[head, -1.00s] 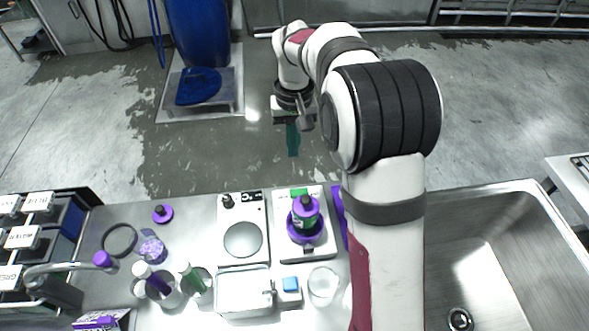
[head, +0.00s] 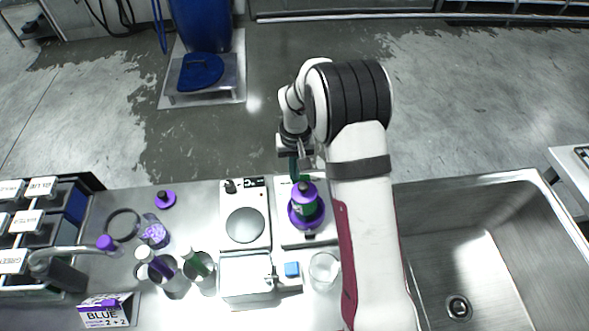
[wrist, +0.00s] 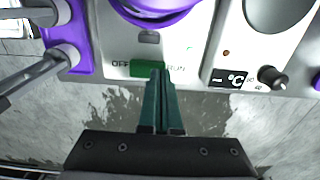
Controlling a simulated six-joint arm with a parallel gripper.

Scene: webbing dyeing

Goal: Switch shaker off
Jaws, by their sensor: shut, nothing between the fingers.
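The shaker (head: 286,239) is a pale flat unit on the steel bench, with a purple-capped bottle (head: 305,198) in a purple holder on top. In the wrist view its green rocker switch (wrist: 147,68) sits between the labels OFF and RUN. My gripper (wrist: 156,74) has dark green fingers, held together and empty. The fingertips overlap the RUN side of the switch in the wrist view; I cannot tell whether they touch it. In the head view my gripper (head: 294,176) is at the shaker's far edge and hides the switch.
A hot plate (head: 245,225) with a knob and °C panel stands just left of the shaker. Beakers with bottles, a blue-buttoned device (head: 292,269) and a glass beaker (head: 323,270) stand nearer. A sink (head: 480,265) lies right.

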